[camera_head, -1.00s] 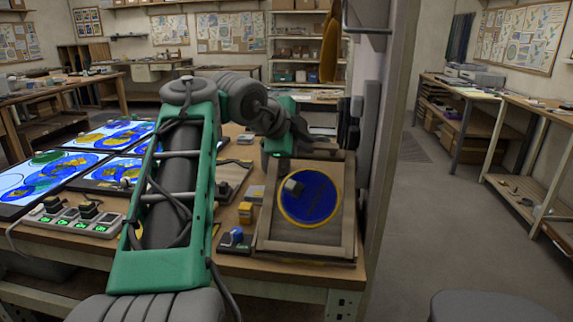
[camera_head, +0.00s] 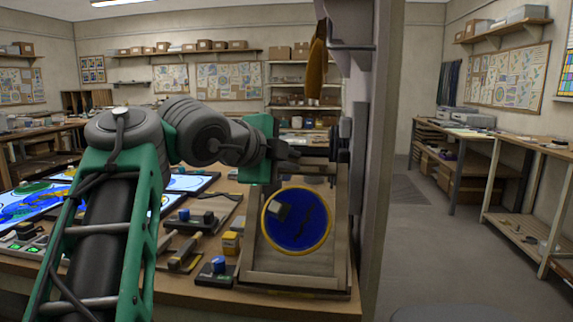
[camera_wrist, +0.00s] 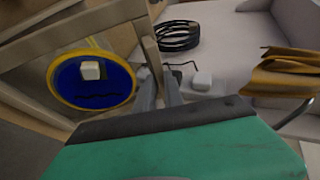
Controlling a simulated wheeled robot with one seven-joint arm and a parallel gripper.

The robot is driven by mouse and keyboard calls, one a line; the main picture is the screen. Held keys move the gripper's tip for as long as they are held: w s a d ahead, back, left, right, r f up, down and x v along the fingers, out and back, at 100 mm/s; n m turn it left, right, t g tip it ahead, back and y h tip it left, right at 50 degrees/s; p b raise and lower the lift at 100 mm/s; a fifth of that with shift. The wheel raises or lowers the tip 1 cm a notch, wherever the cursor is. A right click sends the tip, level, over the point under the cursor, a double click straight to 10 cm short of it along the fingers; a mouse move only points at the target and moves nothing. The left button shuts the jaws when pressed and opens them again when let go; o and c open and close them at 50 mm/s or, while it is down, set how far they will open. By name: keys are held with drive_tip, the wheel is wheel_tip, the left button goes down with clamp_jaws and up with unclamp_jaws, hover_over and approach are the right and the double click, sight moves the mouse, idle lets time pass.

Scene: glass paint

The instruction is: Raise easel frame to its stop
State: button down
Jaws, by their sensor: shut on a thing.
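The easel frame (camera_head: 341,232) is a wooden frame at the right end of the workbench. It stands tilted up, with its face towards the head camera. A blue disc (camera_head: 297,225) with a yellow rim sits on it, bearing a small grey block (camera_head: 278,210). My gripper (camera_head: 290,160) is at the frame's top edge. In the wrist view, my gripper (camera_wrist: 160,88) is shut on a wooden bar of the easel frame (camera_wrist: 151,52), beside the blue disc (camera_wrist: 92,80). The stop cannot be made out.
A blue-knobbed box (camera_head: 218,266) and a yellow block (camera_head: 231,243) stand left of the easel. Glass panels lie farther left. A grey post (camera_head: 384,160) rises close on the right. A black cable coil (camera_wrist: 179,36) and a hanging brown cloth (camera_head: 317,62) are near the gripper.

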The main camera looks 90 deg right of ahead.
drive_tip(key=shift+s+a, duration=0.1)
drive_tip(key=c, duration=1.6)
unclamp_jaws()
drive_tip(key=shift+a+r, duration=0.1)
drive_tip(key=shift+a, duration=0.1)
drive_tip(key=shift+o, duration=0.7)
drive_tip(key=shift+d, duration=0.1)
drive_tip(key=p+v, duration=0.2)
drive_tip(key=v, duration=0.6)
